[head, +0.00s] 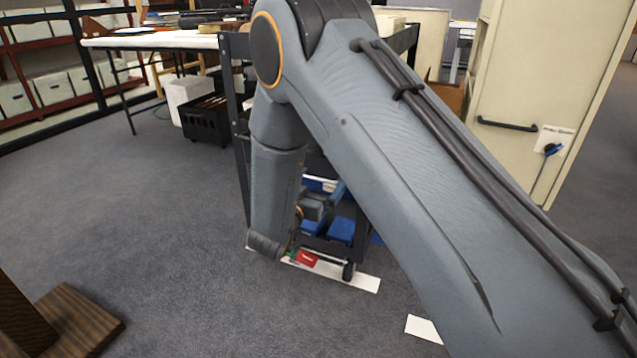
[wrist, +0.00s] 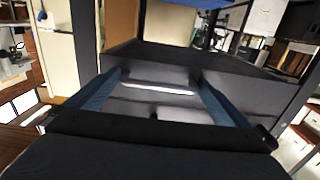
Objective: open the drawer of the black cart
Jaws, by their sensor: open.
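The black cart (head: 242,150) stands behind my arm in the head view, which hides most of it. In the wrist view the cart's dark top surface (wrist: 205,60) and a post (wrist: 84,30) show. Below that surface is a grey front panel, apparently the drawer (wrist: 150,106), with a bright horizontal strip (wrist: 158,88) that may be its handle or a lit edge. My gripper (wrist: 156,82) is open, its two blue fingers on either side of this strip. Nothing is seen held between them. I cannot tell whether the fingertips touch the panel. In the head view my gripper is mostly hidden.
Blue bins (head: 341,230) sit low in the cart. White strips (head: 350,278) lie on the carpet. A beige cabinet (head: 520,90) stands right, a white-topped table (head: 150,41) back left, shelves with boxes (head: 50,90) far left. A wooden piece (head: 75,325) is front left. Left-centre carpet is clear.

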